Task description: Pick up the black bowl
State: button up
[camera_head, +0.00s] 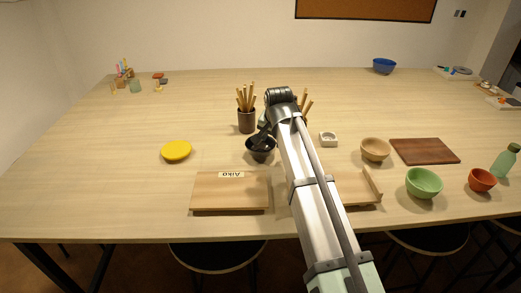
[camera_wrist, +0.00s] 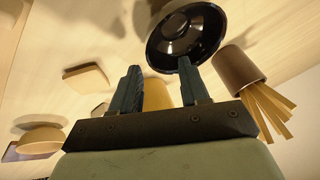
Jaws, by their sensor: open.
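The black bowl (camera_head: 262,156) stands on the table left of my arm in the head view, its upper part partly covered by my gripper (camera_head: 259,141). The left finger is beside the bowl.
A brown cup of sticks (camera_head: 247,121) stands just behind the bowl. More sticks (camera_head: 306,104) show behind my arm. A yellow dish (camera_head: 176,151) is left, a wooden board (camera_head: 230,195) in front. A small square dish (camera_head: 328,139) and tan bowl (camera_head: 375,149) are right.

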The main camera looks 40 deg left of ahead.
aim_at(261, 149)
jog(key=shift+s+d+f+x, duration=0.1)
jog(key=shift+x, duration=0.75)
jog(key=shift+s+d+f+x, duration=0.1)
jog(key=shift+s+x, duration=0.05)
jog(key=shift+x, duration=0.75)
jog(key=shift+s+d+x, duration=0.1)
jog(key=shift+x, duration=0.75)
jog(key=shift+c, duration=0.4)
grip_shut()
